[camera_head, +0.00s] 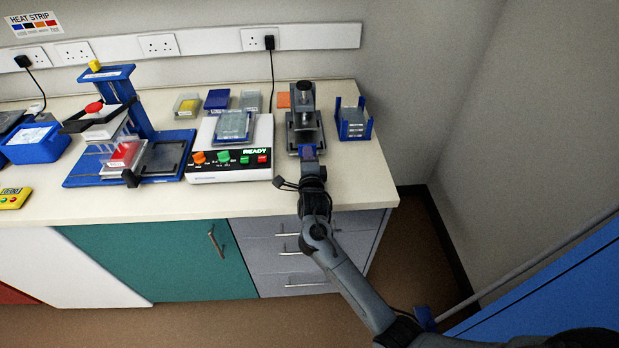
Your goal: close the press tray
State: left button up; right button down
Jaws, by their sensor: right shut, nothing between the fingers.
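A small grey press (303,100) with a round dark knob on its column stands near the right end of the bench. A low grey part, which looks like its tray (294,137), lies at its front; how far it is pulled out cannot be told. A small blue piece (307,151) shows at its front end. My right gripper (309,166) is shut and empty, right at that blue piece. Whether they touch cannot be told, as the gripper and wrist hide part of the front. My left gripper is not in view.
Left of the press is a white device (202,173) reading READY, with a plate on top. A larger blue press (118,75) stands further left. A blue rack (368,130) holding plates is right of the press. The bench's front edge is below my wrist.

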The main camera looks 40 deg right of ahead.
jog(key=b+x, duration=0.1)
jog(key=x, duration=0.2)
jog(key=shift+w+d, duration=0.15)
jog(key=shift+w, duration=0.05)
jog(key=shift+s+f, duration=0.1)
jog(key=shift+f, duration=0.1)
jog(key=shift+f, duration=0.15)
